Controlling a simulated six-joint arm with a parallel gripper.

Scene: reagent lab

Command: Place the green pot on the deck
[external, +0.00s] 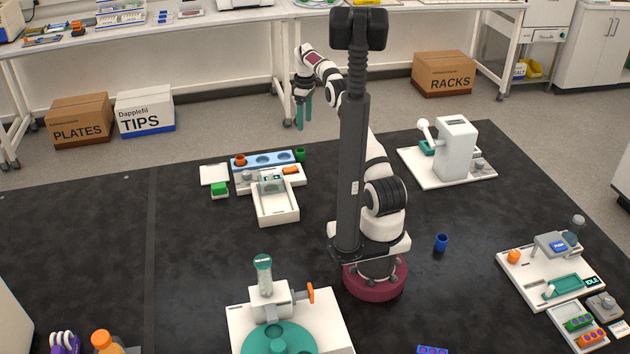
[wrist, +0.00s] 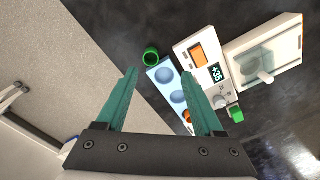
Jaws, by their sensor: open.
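The green pot (external: 300,155) stands upright just past the right end of a blue rack with round wells (external: 280,157). In the wrist view the pot (wrist: 152,56) shows its dark open top, close to the rack's end (wrist: 152,72); whether they touch I cannot tell. My gripper (external: 304,128) is raised, pointing down, with teal fingers. In the wrist view my gripper (wrist: 165,82) is open and empty, its fingers apart, and the pot lies beyond the fingertips. Which surface is the deck is not marked.
An orange pot (external: 240,160) sits at the rack's left end. A white device (wrist: 212,62) with a display and orange switch adjoins the rack. A green block (external: 219,188) lies left of it. A blue cup (external: 441,242) stands right of my base.

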